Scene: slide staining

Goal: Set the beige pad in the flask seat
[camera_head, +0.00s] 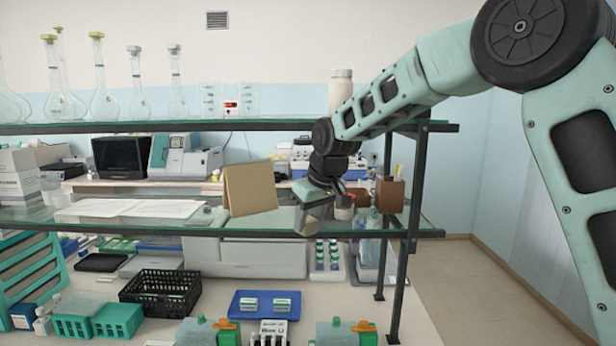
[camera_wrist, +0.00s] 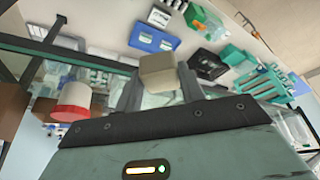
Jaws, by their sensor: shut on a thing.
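My gripper (camera_head: 308,222) hangs at the front of the glass shelf, at the end of my arm. It is shut on the beige pad, a small block whose lower part shows below the jaws in the head view (camera_head: 306,228). In the wrist view the pad (camera_wrist: 158,72) sits between the two fingers (camera_wrist: 158,82), above the bench. I cannot make out which place is the flask seat. Several glass flasks (camera_head: 98,85) stand on the top shelf at the left.
A tan folded board (camera_head: 250,188) stands on the glass shelf left of my gripper. A red-capped jar (camera_wrist: 73,101) is close beside the fingers in the wrist view. Below are a blue tray (camera_head: 237,309), a black basket (camera_head: 160,289) and green racks (camera_head: 117,320). A dark shelf post (camera_head: 412,200) stands at right.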

